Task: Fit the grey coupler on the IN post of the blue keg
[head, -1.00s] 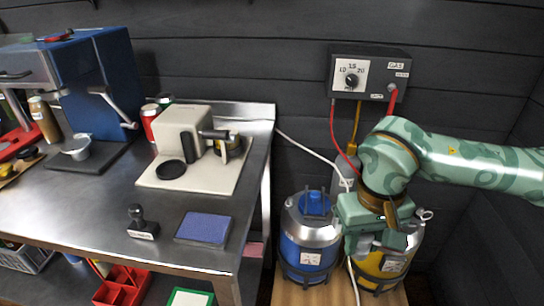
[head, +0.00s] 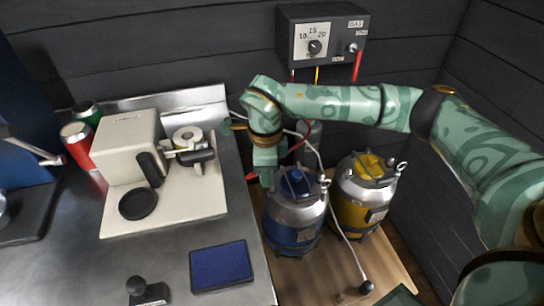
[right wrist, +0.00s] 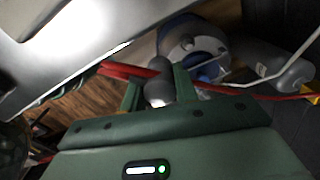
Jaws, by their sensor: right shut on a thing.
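The blue keg (head: 292,236), with a silver top and blue cap, stands on the wooden platform right of the steel bench. My right gripper (head: 264,178) is at the keg's upper left, between it and the bench edge. In the right wrist view my right gripper (right wrist: 158,92) is shut on the grey coupler (right wrist: 160,72), with red hose or handle parts on both sides. The blue keg's top (right wrist: 190,36) shows just beyond, apart from the coupler in that picture. In the head view the gripper mostly hides the coupler. I cannot tell which post is IN.
The yellow keg (head: 348,208) stands right of the blue one. A white hose runs past the kegs to a dark-ended fitting (head: 366,287) on the platform (head: 395,262). The gas box (head: 318,38) is on the wall. The bench (head: 185,232) borders the left.

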